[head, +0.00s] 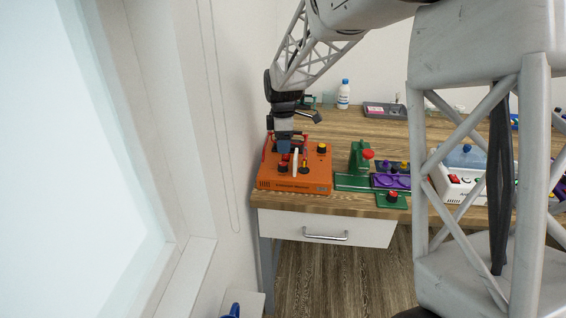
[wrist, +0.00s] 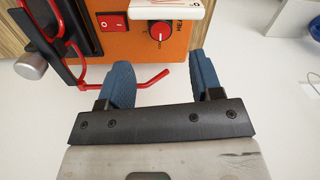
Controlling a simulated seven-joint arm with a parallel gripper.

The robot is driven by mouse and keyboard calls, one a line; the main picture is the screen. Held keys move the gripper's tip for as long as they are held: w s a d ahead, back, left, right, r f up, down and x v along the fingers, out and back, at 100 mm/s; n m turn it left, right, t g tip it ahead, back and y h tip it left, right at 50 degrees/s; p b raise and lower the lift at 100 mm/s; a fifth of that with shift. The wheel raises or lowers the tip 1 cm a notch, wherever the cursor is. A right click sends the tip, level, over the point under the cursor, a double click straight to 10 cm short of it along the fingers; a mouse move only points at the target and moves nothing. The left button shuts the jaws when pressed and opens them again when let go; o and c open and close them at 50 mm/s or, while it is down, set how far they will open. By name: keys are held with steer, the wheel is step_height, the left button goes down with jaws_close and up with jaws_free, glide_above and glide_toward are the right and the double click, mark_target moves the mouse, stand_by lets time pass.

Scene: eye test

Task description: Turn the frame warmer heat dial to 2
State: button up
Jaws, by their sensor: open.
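The frame warmer is an orange box (head: 300,184) on the left end of the wooden table, with knobs and fittings on top. In the wrist view its orange panel (wrist: 135,45) carries a round red heat dial (wrist: 161,31) with a white pointer mark. The start of a "HEA" label is beside it, and its scale numbers are not readable. My gripper (wrist: 163,70) is open with blue fingers; the dial lies beyond the gap between the fingertips, apart from them. In the head view my gripper (head: 284,147) is over the box's left part, and I cannot tell which knob is the heat dial.
In the wrist view a white piece (wrist: 165,9) borders the dial, a red rocker switch (wrist: 113,22) is to its left, and a red hooked rod (wrist: 150,80) is near the left finger. A green stand (head: 357,170) and a purple device (head: 390,181) stand right of the box.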

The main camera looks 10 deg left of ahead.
mark_target(283, 164)
steer(key=shift+f, duration=0.1)
steer(key=shift+s+f, duration=0.15)
steer(key=shift+f, duration=3.65)
steer(key=c, duration=0.9)
